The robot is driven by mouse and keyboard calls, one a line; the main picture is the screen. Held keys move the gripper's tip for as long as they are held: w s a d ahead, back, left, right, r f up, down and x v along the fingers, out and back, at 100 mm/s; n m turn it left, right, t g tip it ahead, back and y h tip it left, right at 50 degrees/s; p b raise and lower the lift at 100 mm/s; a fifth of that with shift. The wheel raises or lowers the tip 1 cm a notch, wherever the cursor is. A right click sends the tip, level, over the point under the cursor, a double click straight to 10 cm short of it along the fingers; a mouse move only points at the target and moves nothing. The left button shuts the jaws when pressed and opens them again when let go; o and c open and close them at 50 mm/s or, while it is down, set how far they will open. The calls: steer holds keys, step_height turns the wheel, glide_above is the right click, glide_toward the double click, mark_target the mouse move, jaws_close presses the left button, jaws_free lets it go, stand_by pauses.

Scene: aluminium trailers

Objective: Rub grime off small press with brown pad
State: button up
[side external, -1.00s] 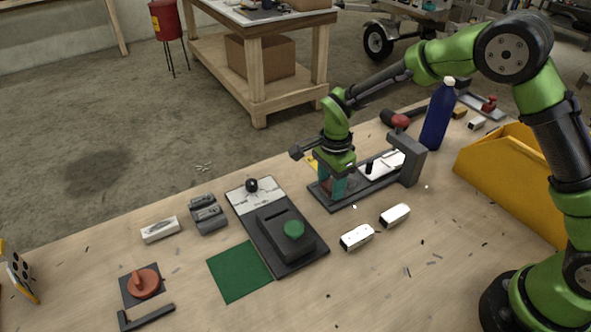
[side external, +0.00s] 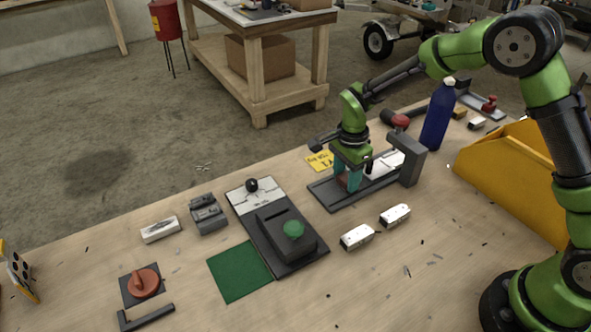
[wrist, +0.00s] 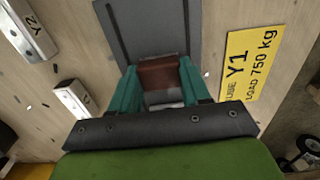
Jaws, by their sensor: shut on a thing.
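The small press (side external: 408,160) has a long dark grey bed, a pale plate (side external: 391,163) and a grey upright with a red knob (side external: 400,121). My gripper (side external: 349,179) is low over the left half of the bed. Its teal fingers are shut on the brown pad (side external: 342,184), which also shows between the fingertips in the wrist view (wrist: 162,74). The pad is at or just above the bed; I cannot tell if it touches. My gripper hides part of the plate, and I cannot make out grime there.
A yellow label (side external: 319,161) lies behind the bed. Two white blocks (side external: 357,237) (side external: 395,215) lie in front. A blue bottle (side external: 437,117) and a yellow bin (side external: 515,180) are to the right.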

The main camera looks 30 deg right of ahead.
steer(key=shift+d, duration=2)
step_height(320, 180, up, 8)
steer(key=shift+r, duration=0.1)
